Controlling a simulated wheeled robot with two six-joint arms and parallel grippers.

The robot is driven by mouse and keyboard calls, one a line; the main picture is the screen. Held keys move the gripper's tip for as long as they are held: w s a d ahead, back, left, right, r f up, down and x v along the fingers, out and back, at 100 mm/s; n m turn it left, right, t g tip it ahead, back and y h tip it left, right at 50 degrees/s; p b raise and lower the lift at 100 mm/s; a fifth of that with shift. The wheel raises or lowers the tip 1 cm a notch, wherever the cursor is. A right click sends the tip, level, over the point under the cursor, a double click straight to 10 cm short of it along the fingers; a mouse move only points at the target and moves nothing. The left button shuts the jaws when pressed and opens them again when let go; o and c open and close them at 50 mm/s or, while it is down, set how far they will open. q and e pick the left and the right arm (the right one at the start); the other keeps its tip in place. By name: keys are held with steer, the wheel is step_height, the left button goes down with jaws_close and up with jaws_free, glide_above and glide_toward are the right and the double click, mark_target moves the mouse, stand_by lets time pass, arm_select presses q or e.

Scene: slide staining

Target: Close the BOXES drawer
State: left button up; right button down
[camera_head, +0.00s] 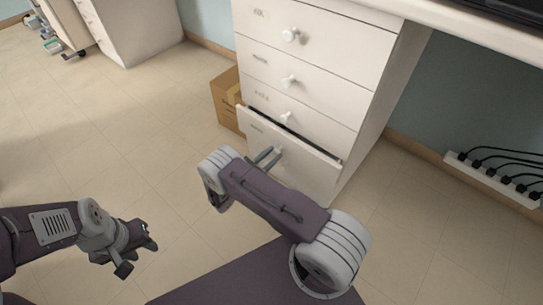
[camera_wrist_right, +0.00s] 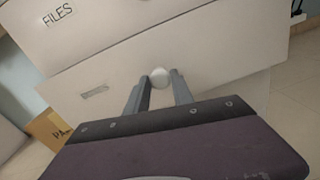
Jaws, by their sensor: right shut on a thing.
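The white cabinet's bottom drawer (camera_head: 310,160) stands slightly open, with a dark gap behind its top edge. Its label is too small to read, so I cannot confirm that it says BOXES. In the right wrist view the same drawer front (camera_wrist_right: 200,65) fills the middle, below a drawer labelled FILES (camera_wrist_right: 75,38). My right gripper (camera_head: 270,156) is shut on the drawer's round white knob (camera_wrist_right: 160,77), with one finger on each side of it. My left gripper (camera_head: 137,249) is open and empty above the floor at lower left.
Three closed drawers with white knobs sit above the open one. A cardboard box (camera_head: 227,98) stands on the floor left of the cabinet. A power strip (camera_head: 490,179) with black plugs is on the right. The tiled floor (camera_head: 130,135) in front is clear.

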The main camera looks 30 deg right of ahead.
steer(key=x, duration=0.4)
steer(key=shift+a, duration=0.1)
steer(key=shift+w, duration=0.1)
steer(key=c, duration=1.5)
jaws_free()
steer(key=o, duration=0.4)
